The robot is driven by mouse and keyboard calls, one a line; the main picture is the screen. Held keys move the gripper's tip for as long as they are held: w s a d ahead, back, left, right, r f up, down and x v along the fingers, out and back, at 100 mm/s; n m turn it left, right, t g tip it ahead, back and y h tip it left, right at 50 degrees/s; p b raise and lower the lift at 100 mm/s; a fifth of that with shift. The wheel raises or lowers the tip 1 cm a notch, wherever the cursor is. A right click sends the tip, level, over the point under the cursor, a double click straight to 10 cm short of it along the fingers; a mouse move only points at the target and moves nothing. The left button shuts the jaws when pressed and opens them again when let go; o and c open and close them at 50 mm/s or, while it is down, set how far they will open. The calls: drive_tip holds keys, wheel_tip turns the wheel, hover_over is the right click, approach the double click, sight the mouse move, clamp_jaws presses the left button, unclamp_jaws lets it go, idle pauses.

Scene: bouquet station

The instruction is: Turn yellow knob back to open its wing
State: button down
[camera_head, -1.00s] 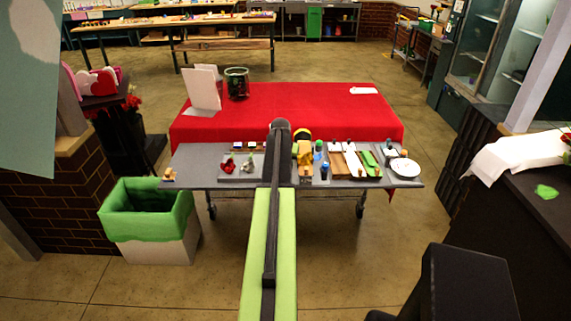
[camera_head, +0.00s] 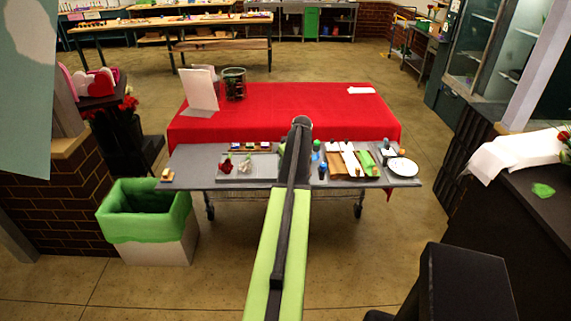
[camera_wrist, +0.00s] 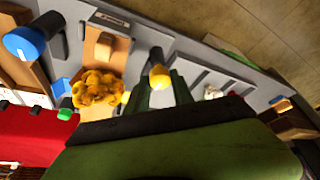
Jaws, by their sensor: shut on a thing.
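In the wrist view, a small yellow knob (camera_wrist: 158,78) with a pale end sits between the two dark green fingers of my gripper (camera_wrist: 160,88). My gripper is shut on it. The knob's lower part and any wing attached to it are hidden or too small to make out. In the head view my arm covers the gripper and this spot on the grey table (camera_head: 225,182).
In the wrist view, a bumpy yellow-orange thing (camera_wrist: 98,88), a blue-capped dark cylinder (camera_wrist: 28,42) and a green-capped piece (camera_wrist: 66,114) are close by. In the head view, a white plate (camera_head: 403,167) lies right and a green-lined bin (camera_head: 147,212) stands left.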

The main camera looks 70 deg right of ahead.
drive_tip(key=shift+d+n, duration=0.1)
drive_tip(key=shift+n, duration=0.6)
drive_tip(key=shift+y, duration=0.3)
drive_tip(key=c, duration=1.1)
unclamp_jaws()
drive_tip(key=p+v, duration=1.6)
drive_tip(key=v, duration=0.1)
drive_tip(key=shift+s, duration=0.2)
drive_tip(key=shift+r, duration=0.1)
